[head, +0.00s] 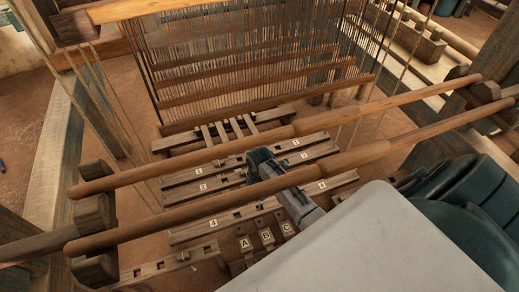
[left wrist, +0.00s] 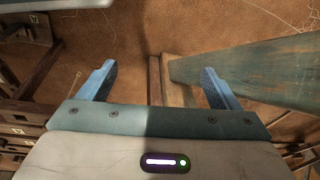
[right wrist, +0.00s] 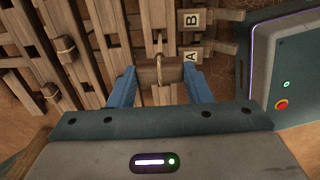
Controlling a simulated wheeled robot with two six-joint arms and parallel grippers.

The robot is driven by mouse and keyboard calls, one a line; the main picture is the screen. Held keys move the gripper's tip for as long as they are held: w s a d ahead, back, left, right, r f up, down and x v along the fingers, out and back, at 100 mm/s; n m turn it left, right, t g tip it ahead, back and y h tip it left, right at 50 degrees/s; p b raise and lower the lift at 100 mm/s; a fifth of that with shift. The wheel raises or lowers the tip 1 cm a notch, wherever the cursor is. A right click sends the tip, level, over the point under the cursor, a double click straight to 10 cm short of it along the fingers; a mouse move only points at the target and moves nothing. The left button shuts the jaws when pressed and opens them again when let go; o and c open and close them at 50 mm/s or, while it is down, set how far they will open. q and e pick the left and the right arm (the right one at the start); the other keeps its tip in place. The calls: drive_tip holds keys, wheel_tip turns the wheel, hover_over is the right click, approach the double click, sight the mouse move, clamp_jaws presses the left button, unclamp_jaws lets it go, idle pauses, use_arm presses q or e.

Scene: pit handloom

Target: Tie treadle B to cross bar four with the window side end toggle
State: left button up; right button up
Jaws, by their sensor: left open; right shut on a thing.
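Treadle B's label plate (head: 266,235) lies between plates A (head: 244,243) and C in the head view; B (right wrist: 193,19) also shows in the right wrist view. Cross bar four (head: 190,235), marked 4 at both ends, lies just behind the treadles, its middle hidden by my right arm. My right gripper (right wrist: 160,74) is shut on a small wooden toggle (right wrist: 149,76) with a cord loop around it, beside plate A. In the head view the right fingertips and toggle are hidden. My left gripper (left wrist: 160,82) is open and empty above the floor, outside the head view.
Two long round rails (head: 200,165) cross above the numbered bars, close to my right arm. Upright warp cords and heddles (head: 240,60) stand behind. A teal-painted beam (left wrist: 260,75) is close to the left gripper. Bare brown floor (left wrist: 110,40) lies beyond it.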

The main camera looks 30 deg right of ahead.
drive_tip(key=shift+f+b, duration=1.1)
drive_tip(key=shift+b, duration=0.1)
drive_tip(key=shift+f+b, duration=0.75)
drive_tip(key=shift+b, duration=0.1)
drive_tip(key=shift+f+b, duration=0.3)
drive_tip(key=shift+b, duration=0.05)
drive_tip(key=shift+f+b, duration=1.45)
drive_tip(key=shift+b, duration=0.1)
use_arm(q)
drive_tip(key=w+d+r+t, duration=0.1)
drive_tip(key=d+r+t, duration=0.1)
drive_tip(key=r, duration=0.5)
drive_tip(key=w+d+r+t+h+b, duration=0.1)
drive_tip(key=d+r+t, duration=0.1)
drive_tip(key=r, duration=0.6)
drive_tip(key=shift+w+d+r+t+h, duration=0.25)
drive_tip(key=shift+w+d+t+h, duration=0.05)
drive_tip(key=shift+w+d+t, duration=0.15)
use_arm(e)
drive_tip(key=shift+f, duration=2.05)
drive_tip(key=o, duration=1)
drive_tip(key=shift+o, duration=0.2)
